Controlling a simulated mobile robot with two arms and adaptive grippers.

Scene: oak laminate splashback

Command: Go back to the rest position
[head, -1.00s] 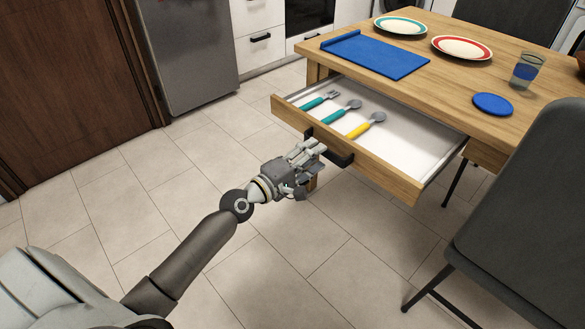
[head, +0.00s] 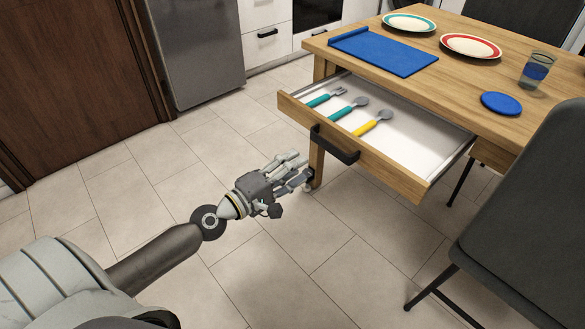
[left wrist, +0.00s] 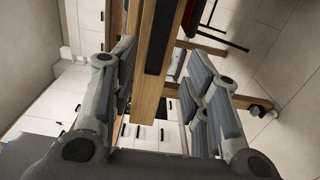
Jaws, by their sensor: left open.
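My left gripper (head: 297,172) is open and empty in the head view, in front of and below the open drawer (head: 356,153) and clear of its black handle (head: 334,145). In the left wrist view the open fingers (left wrist: 155,85) frame the drawer front (left wrist: 150,108) with its dark handle (left wrist: 160,38) ahead of them. The drawer is pulled out of the wooden table and holds a teal fork (head: 325,97), a teal spoon (head: 347,108) and a yellow spoon (head: 372,123). My right gripper is not in view.
A dark chair (head: 525,200) stands at the right. A fridge (head: 195,50) stands at the back left. The tiled floor left of the drawer is clear.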

